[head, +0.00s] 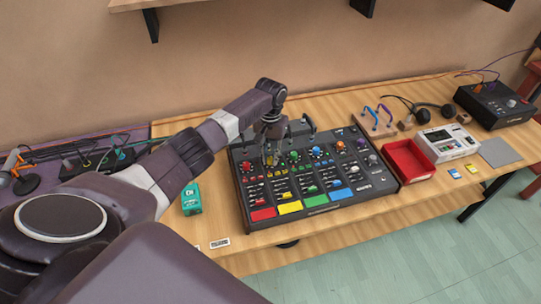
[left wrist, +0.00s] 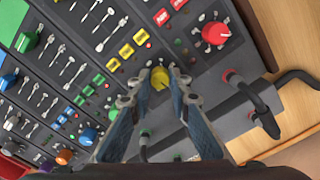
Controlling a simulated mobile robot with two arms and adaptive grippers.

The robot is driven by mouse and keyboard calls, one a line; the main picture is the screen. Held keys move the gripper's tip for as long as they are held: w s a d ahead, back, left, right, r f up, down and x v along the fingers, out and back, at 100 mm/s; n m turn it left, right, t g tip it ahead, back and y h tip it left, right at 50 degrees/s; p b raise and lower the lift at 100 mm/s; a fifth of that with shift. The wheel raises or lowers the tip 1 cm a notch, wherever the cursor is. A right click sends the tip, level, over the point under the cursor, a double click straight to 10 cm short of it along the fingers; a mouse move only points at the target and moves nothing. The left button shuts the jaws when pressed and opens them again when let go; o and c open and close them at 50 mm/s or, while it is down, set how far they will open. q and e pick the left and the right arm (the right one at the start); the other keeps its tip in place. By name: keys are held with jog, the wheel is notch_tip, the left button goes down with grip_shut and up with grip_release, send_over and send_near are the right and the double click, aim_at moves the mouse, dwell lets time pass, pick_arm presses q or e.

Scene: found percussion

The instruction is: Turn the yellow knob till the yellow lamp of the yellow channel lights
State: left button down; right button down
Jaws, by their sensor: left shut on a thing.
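The black mixing console (head: 330,205) lies on the wooden table, with coloured knobs in a row and coloured pads along its front. My left gripper (head: 268,150) reaches down over its back left part. In the left wrist view, the two fingers of that gripper (left wrist: 158,85) are closed around the yellow knob (left wrist: 160,77), one on each side. The yellow buttons (left wrist: 126,50) of its channel lie beyond the knob. I cannot make out a lit yellow lamp in either view. My right gripper does not show.
The red knob (left wrist: 215,33) and blue knob (left wrist: 88,137) stand either side of the yellow channel. Cables (left wrist: 255,95) plug in close behind the fingers. A green box (head: 191,199) stands left of the console, a red tray (head: 408,160) right of it.

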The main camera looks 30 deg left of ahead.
aim_at(270, 159)
pick_arm(q)
jog(key=shift+r, duration=0.1)
dwell(0.3)
jog(key=c, duration=1.8)
grip_release()
notch_tip(270, 159, up, 12)
